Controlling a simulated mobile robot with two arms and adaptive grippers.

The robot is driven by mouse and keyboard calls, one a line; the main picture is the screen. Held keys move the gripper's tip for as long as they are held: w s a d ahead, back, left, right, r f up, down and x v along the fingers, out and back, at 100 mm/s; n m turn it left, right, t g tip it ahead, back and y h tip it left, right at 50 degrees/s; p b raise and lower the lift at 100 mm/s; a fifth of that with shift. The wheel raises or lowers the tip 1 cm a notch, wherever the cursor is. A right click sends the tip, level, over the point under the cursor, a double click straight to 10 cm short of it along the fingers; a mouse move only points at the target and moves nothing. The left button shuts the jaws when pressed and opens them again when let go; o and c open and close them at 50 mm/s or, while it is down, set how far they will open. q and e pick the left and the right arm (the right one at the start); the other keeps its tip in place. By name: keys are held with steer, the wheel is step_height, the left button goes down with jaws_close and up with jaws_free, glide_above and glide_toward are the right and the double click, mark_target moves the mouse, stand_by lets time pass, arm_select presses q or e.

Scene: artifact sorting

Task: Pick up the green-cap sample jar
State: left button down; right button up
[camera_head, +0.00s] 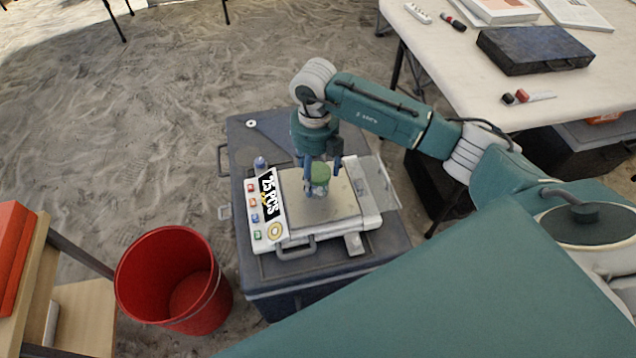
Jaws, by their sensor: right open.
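The green-cap sample jar (319,174) stands upright on the metal plate of a white scale-like device (298,240). The device sits on a dark grey case (270,280) on the sand. My right gripper (322,183) points straight down over the jar, its open fingers on either side of the green cap. I cannot tell whether the fingers touch the jar. The lower part of the jar is small and partly hidden by the fingers. My left gripper is not in view.
A red bucket (185,245) stands left of the case. A white table (470,75) at the upper right holds a dark box (535,50), books and markers. A wooden shelf (85,310) is at the lower left. Open sand lies behind the case.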

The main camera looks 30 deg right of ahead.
steer(key=f, duration=0.5)
steer(key=shift+s+d, duration=0.2)
steer(key=shift+d, duration=0.05)
steer(key=shift+r, duration=0.1)
steer(key=shift+c, duration=0.6)
